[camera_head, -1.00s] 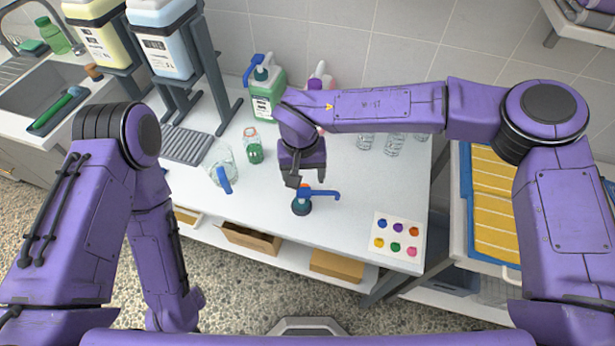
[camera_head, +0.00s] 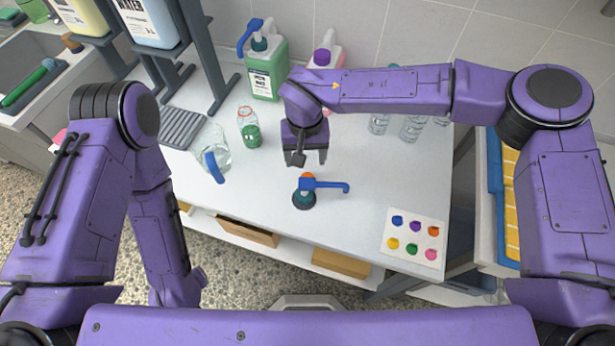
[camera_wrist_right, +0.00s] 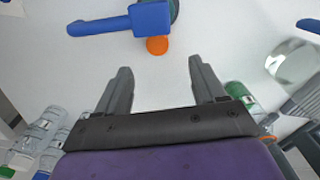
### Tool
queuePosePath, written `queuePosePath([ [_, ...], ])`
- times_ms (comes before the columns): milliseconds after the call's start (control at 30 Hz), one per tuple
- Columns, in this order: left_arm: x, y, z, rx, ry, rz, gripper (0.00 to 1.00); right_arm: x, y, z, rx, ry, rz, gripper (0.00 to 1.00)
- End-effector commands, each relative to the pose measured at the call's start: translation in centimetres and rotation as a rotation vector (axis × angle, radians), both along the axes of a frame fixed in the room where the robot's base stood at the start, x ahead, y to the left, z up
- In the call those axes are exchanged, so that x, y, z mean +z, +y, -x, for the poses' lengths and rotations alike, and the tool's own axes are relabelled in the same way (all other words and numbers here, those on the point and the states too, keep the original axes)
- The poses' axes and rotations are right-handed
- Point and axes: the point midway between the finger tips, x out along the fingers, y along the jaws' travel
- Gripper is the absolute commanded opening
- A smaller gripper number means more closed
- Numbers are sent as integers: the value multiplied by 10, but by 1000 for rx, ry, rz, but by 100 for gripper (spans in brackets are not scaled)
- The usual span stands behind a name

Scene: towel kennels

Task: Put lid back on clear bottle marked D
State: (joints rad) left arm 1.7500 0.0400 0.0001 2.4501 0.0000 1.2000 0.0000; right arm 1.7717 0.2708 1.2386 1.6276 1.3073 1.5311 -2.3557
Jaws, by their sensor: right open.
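My right gripper (camera_head: 309,160) is open and empty above the table, behind a blue pump-like head with a dark teal base (camera_head: 304,200). A small orange round piece (camera_head: 307,179) is at that head's far side, and in the right wrist view it (camera_wrist_right: 157,45) lies beyond my open fingers (camera_wrist_right: 162,85). Several clear bottles (camera_head: 411,129) stand at the back, partly behind my right arm; they also show in the right wrist view (camera_wrist_right: 45,130). I cannot read a D on any of them. My left gripper is not in view.
A green pump container (camera_head: 265,75) and a pinkish one (camera_head: 327,52) stand behind. A colour-dot card (camera_head: 413,238) lies front right. The middle table is mostly clear.

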Motion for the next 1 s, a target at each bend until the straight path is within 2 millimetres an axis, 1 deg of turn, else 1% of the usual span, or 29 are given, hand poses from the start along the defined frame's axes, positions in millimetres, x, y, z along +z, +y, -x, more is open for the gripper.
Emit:
queuePosePath([
  [100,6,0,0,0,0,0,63,-20,1,1,2,4,0,70],
  [200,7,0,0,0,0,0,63,-32,1,0,2,2,0,70],
  [300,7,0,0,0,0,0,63,-37,1,0,2,1,0,70],
  [533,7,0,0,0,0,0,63,-38,1,0,3,1,0,70],
  [600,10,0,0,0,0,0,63,-40,1,1,3,3,0,70],
  [667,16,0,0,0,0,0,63,-48,-1,1,2,5,1,70],
  [767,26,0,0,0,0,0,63,-64,-4,1,3,6,1,70],
  [800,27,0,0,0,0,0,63,-72,-3,0,3,4,0,70],
  [900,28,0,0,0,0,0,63,-84,-3,0,4,3,0,70],
  [1000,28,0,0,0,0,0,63,-89,-3,-1,4,1,0,70],
])
